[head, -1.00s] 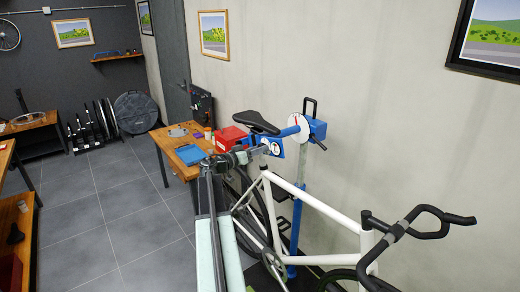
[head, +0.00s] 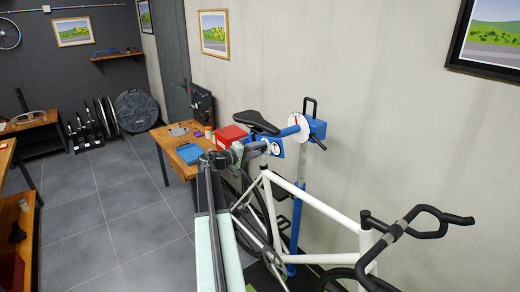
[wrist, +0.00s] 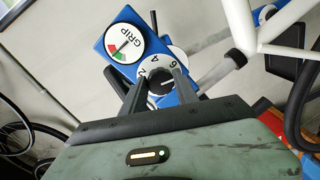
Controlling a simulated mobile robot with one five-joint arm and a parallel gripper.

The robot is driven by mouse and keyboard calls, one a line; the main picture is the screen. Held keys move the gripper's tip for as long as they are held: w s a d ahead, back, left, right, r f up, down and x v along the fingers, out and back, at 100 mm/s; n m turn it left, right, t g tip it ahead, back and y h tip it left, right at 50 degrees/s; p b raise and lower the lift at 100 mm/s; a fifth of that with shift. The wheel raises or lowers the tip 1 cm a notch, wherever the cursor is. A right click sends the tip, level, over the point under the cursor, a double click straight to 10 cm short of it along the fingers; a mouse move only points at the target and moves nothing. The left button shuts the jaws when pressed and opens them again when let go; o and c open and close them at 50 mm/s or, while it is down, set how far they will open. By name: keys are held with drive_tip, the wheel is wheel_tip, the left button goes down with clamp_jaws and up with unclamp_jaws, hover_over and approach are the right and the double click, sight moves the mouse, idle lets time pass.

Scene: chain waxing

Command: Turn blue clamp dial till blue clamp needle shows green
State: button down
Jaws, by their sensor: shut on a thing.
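The blue clamp (wrist: 97,47) shows near the top of the wrist view and, small, beside the saddle in the head view (head: 280,151). Its white gauge (wrist: 124,41) reads GRIP and has a red and a green patch at its lower-left edge. The thin needle points towards these coloured patches; I cannot tell on which colour it rests. The numbered dial (wrist: 153,66) is beside the gauge, with its dark knob partly hidden. My gripper (wrist: 160,78) is shut on the dial, one finger on each side; its end also shows in the head view (head: 262,148).
The white bike frame (head: 320,205) hangs on the blue stand, with handlebars (head: 420,225) to the right. The black saddle (head: 256,122) is just above my gripper. A wooden table (head: 178,145) with a red box (head: 232,136) stands behind.

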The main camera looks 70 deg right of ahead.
drive_tip(key=n, duration=0.5)
drive_tip(key=shift+w+f, duration=0.1)
drive_tip(key=shift+a+n+g+y, duration=0.1)
drive_tip(key=shift+n+g+y, duration=0.3)
drive_tip(key=shift+n, duration=1.7)
drive_tip(key=c, duration=0.9)
unclamp_jaws()
drive_tip(key=shift+c, duration=0.2)
drive_tip(key=v, duration=0.7)
drive_tip(key=shift+w+a, duration=0.25)
drive_tip(key=shift+a, duration=0.1)
